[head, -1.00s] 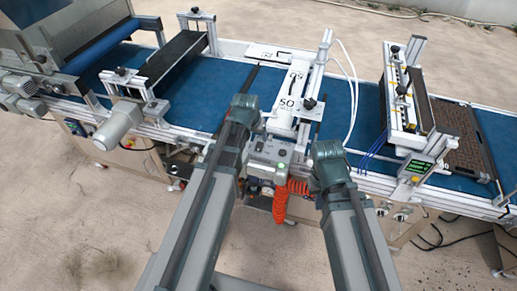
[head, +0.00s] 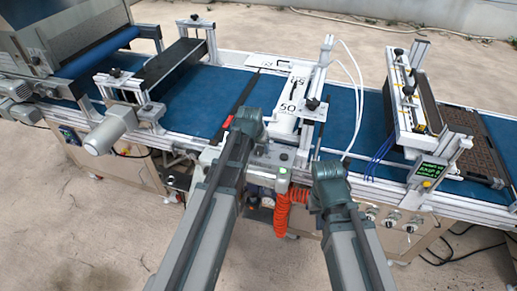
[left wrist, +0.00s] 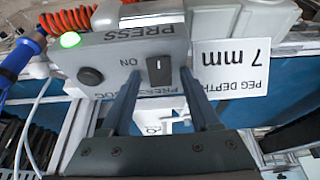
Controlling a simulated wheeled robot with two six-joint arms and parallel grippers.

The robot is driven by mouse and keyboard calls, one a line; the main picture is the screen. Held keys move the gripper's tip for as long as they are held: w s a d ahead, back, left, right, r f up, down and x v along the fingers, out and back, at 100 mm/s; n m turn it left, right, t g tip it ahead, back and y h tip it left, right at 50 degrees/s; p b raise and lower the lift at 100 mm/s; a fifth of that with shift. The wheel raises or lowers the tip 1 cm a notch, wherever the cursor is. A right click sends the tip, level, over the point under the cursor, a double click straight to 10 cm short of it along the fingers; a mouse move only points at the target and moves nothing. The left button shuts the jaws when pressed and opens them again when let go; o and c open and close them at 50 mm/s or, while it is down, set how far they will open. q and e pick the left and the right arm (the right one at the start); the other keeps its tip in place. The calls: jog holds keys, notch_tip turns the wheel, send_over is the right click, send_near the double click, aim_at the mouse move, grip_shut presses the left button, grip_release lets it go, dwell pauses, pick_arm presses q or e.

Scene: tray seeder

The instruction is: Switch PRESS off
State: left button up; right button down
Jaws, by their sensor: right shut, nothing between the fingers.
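The PRESS switch (left wrist: 158,70) is a black rocker with a white mark on a grey control box (left wrist: 135,50), with ON printed beside it. Which side of it is pressed in I cannot tell. A green lamp (left wrist: 70,40) glows on the box, and a round black knob (left wrist: 90,77) sits left of the rocker. My left gripper (left wrist: 157,95) is open in the left wrist view, its fingers apart either side of the rocker, with nothing seen between them. In the head view the box (head: 277,156) shows between my arms. My right gripper's fingers are hidden there.
A 7 mm peg depth label (left wrist: 232,68) is beside the box. An orange coiled hose (head: 283,205) hangs under it. The blue conveyor belt (head: 195,100) and a white press frame (head: 297,95) lie behind. A display (head: 428,171) stands at right.

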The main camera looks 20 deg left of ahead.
pick_arm(q)
grip_shut()
jog(key=shift+w+r+g+p, duration=0.25)
jog(key=shift+w+g+p, duration=0.3)
jog(key=shift+g+p, duration=0.15)
jog(key=shift+w+g, duration=0.25)
jog(key=shift+g, duration=0.35)
jog(key=shift+w+f+g, duration=0.1)
jog(key=shift+f+g, duration=0.1)
jog(key=shift+g, duration=1)
jog(key=shift+s, duration=0.2)
jog(key=shift+o, duration=0.8)
grip_release()
